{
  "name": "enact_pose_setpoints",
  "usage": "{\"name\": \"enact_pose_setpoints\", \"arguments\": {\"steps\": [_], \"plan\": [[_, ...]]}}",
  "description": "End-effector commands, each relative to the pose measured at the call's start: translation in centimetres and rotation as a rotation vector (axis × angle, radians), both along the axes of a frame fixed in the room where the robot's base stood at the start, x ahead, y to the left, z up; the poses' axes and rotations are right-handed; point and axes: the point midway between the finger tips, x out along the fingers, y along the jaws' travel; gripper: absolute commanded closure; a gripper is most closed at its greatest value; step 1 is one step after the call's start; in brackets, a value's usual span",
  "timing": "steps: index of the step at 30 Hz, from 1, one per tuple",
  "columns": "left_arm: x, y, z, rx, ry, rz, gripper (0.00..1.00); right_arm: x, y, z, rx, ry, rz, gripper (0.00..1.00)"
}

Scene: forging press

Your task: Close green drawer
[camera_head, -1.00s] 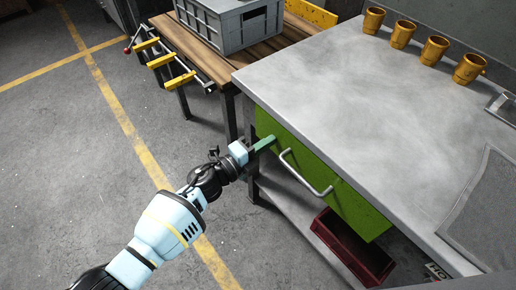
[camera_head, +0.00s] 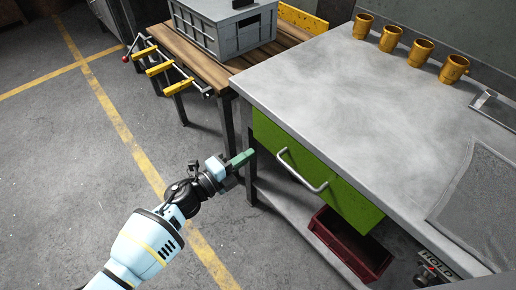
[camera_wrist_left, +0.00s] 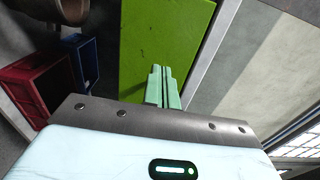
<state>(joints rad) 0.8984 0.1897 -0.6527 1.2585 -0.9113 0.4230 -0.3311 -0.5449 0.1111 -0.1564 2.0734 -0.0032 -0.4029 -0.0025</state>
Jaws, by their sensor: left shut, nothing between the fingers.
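The green drawer (camera_head: 310,172) sits under the grey worktop, with a metal bar handle (camera_head: 300,172) on its front. Its front looks close under the worktop edge; I cannot tell whether it is fully flush. My left gripper (camera_head: 250,155) is shut and empty, with its green fingers near the left end of the drawer front, left of the handle and off it. In the left wrist view, the shut fingers (camera_wrist_left: 162,72) point toward the green panel (camera_wrist_left: 160,35); whether they touch it is unclear. My right gripper is out of view.
A grey worktop (camera_head: 330,80) carries several orange cups (camera_head: 391,38) at its back. A red bin (camera_head: 345,245) stands below the drawer. A wooden table (camera_head: 195,62) with a grey crate (camera_head: 225,35) and yellow-handled clamps stands left. Open floor lies at left.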

Motion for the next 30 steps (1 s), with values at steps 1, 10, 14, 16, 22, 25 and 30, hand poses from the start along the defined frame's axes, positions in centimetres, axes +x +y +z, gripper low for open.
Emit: {"name": "enact_pose_setpoints", "arguments": {"steps": [1, 10, 14, 16, 22, 25, 30], "plan": [[-0.6, 1.0, 0.1, 0.001, -0.002, 0.001, 1.00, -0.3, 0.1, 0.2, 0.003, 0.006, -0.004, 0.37], [-3.6, 5.1, -0.1, 0.001, 0.001, 0.001, 1.00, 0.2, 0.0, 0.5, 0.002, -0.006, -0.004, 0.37], [-4.2, 5.8, 0.0, 0.000, 0.000, 0.000, 1.00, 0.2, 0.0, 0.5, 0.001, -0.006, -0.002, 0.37], [-4.4, 6.0, 0.0, -0.001, 0.001, 0.000, 1.00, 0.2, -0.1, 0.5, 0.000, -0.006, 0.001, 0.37], [-4.4, 6.1, 0.0, -0.001, 0.001, 0.000, 1.00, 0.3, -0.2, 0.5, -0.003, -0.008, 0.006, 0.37], [-4.4, 6.1, 0.0, -0.001, 0.001, 0.000, 1.00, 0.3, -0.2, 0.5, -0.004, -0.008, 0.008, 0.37], [-4.7, 6.1, -0.3, -0.013, 0.016, 0.010, 1.00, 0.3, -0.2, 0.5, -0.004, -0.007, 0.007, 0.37]]}}
